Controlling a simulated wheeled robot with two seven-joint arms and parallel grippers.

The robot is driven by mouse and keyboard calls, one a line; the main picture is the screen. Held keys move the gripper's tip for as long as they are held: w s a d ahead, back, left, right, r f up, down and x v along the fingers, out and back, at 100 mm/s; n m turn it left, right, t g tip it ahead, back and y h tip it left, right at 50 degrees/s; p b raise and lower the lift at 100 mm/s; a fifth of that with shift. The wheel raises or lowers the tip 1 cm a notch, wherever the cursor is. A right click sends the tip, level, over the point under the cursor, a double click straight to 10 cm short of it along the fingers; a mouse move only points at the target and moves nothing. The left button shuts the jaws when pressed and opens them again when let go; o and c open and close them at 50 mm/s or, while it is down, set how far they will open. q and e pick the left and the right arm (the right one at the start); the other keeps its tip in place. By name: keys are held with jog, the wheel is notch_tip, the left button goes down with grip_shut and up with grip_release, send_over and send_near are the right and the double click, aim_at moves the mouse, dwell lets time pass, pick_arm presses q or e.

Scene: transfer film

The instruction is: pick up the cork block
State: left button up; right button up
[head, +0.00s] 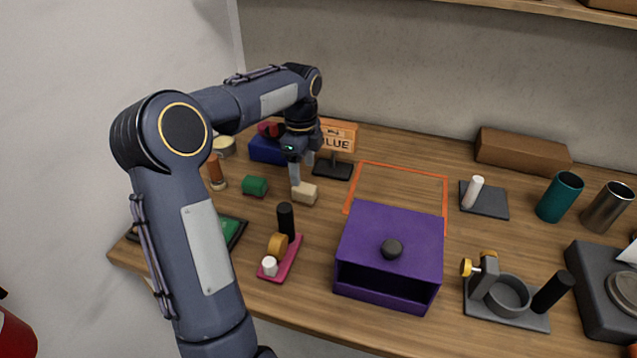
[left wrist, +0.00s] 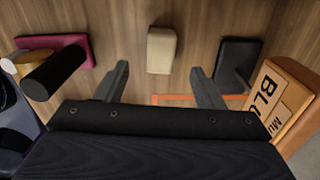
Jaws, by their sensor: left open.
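The cork block (head: 305,194) is a small pale beige block on the wooden table, left of the orange outlined square. In the left wrist view the cork block (left wrist: 162,50) lies beyond the fingertips, roughly between their lines, with bare table around it. My left gripper (head: 302,172) is above and close to the block in the head view. Its two fingers (left wrist: 158,72) are apart with nothing between them. In the head view the fingers partly overlap the block's back edge. My right gripper is not in either view.
A green block (head: 255,186) lies left of the cork block. A sign (head: 338,136) on a dark base stands behind it. A pink stand (head: 281,260) with a black post is in front. A purple box (head: 390,250) stands right. The orange outlined area (head: 400,185) is empty.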

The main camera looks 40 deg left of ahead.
aim_at(304, 187)
pick_arm(q)
jog(key=shift+f, duration=0.3)
notch_tip(304, 187, down, 7)
jog(key=shift+d+p, duration=0.1)
jog(key=shift+p, duration=0.2)
jog(key=c, duration=1.1)
jog(key=shift+r, duration=0.1)
notch_tip(304, 187, up, 10)
jog(key=shift+f, duration=0.1)
